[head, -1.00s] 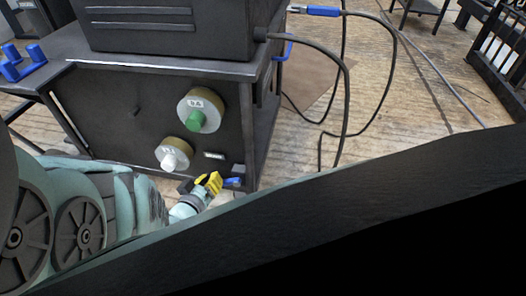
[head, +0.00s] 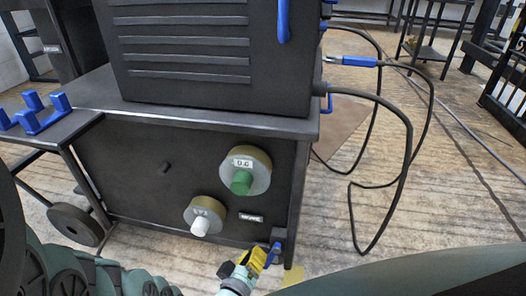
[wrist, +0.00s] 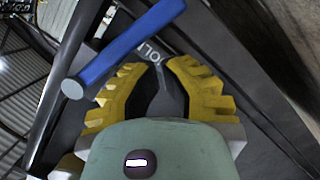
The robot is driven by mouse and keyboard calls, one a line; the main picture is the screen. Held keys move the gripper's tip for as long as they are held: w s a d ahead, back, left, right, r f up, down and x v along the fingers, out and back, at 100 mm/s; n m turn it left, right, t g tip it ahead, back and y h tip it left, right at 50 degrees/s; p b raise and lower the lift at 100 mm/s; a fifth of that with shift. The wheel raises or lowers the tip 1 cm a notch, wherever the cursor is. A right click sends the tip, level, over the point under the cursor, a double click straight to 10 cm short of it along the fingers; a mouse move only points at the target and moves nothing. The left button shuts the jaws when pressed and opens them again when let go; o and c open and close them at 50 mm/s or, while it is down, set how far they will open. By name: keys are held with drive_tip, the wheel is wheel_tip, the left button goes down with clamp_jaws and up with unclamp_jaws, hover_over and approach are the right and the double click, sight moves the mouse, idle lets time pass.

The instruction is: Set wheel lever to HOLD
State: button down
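Letters reading "OLL" (wrist: 155,47) show on the dark surface beyond the fingertips; the rest is hidden. My gripper (head: 257,259) has yellow fingers close to the lever's left side in the head view. In the wrist view my gripper (wrist: 160,68) has its fingertips apart with nothing between them. Contact with the lever cannot be told.
Black cables (head: 408,150) hang at the right. Wooden floor (head: 335,225) is open right of the cabinet.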

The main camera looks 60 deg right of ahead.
drive_tip(key=shift+s+f+b, duration=0.3)
drive_tip(key=shift+s+f, duration=0.05)
drive_tip(key=shift+f, duration=0.1)
drive_tip(key=shift+d, duration=0.1)
idle(0.4)
drive_tip(key=shift+r, duration=0.1)
